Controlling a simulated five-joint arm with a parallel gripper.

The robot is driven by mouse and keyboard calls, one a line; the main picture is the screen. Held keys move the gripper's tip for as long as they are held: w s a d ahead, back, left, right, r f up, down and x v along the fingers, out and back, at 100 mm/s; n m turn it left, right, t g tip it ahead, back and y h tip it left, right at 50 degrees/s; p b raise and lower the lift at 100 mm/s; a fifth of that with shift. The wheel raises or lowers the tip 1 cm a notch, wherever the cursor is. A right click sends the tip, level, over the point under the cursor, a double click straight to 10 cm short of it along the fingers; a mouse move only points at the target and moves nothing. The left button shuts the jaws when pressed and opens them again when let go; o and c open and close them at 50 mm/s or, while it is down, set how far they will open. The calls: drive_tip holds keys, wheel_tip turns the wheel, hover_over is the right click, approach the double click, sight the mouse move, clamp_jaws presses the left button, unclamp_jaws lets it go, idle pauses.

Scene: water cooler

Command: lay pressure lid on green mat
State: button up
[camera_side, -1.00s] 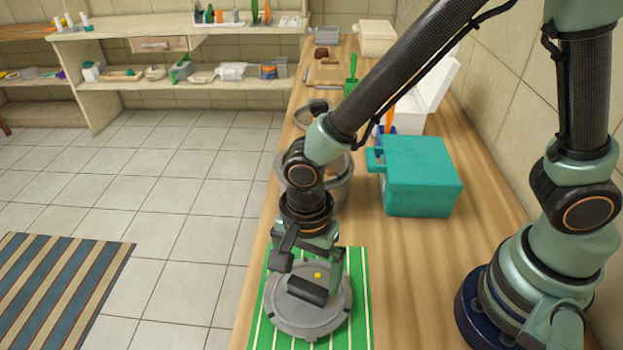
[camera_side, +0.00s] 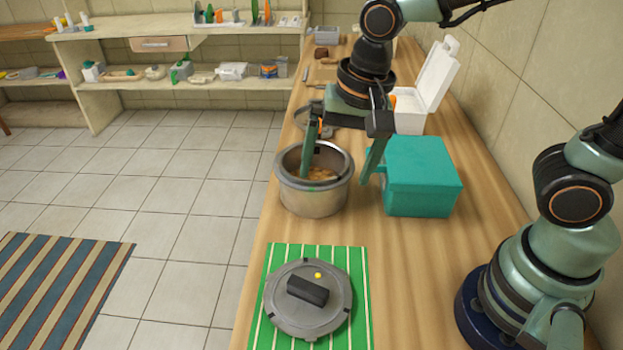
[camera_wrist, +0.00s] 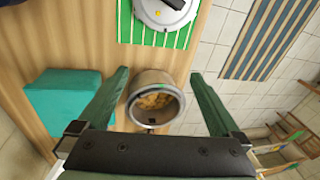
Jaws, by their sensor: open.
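The pressure lid (camera_side: 330,307) is a round grey disc with a black handle and a small yellow knob. It lies flat on the green mat (camera_side: 361,327), which has white stripes. Both also show at the top of the wrist view, the lid (camera_wrist: 150,14) cut off by the edge and the mat (camera_wrist: 127,32) around it. My gripper (camera_side: 340,172) is open and empty, above the pot and well apart from the lid. The grey metal pot (camera_side: 313,200) stands uncovered with brown food inside; it also shows between my fingers in the wrist view (camera_wrist: 157,82).
A teal box (camera_side: 425,180) stands right of the pot, close to one finger. An open white case (camera_side: 432,85) is behind it. The wooden counter (camera_side: 420,270) is clear right of the mat. Its left edge drops to the tiled floor.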

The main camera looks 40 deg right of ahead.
drive_tip(key=s+d+r+n+t, duration=0.1)
drive_tip(key=d+r+n+t, duration=0.2)
drive_tip(key=d, duration=1)
wheel_tip(320, 180, up, 2)
drive_tip(key=n, duration=0.5)
drive_tip(key=shift+t+h, duration=0.3)
drive_tip(key=shift+h, duration=0.1)
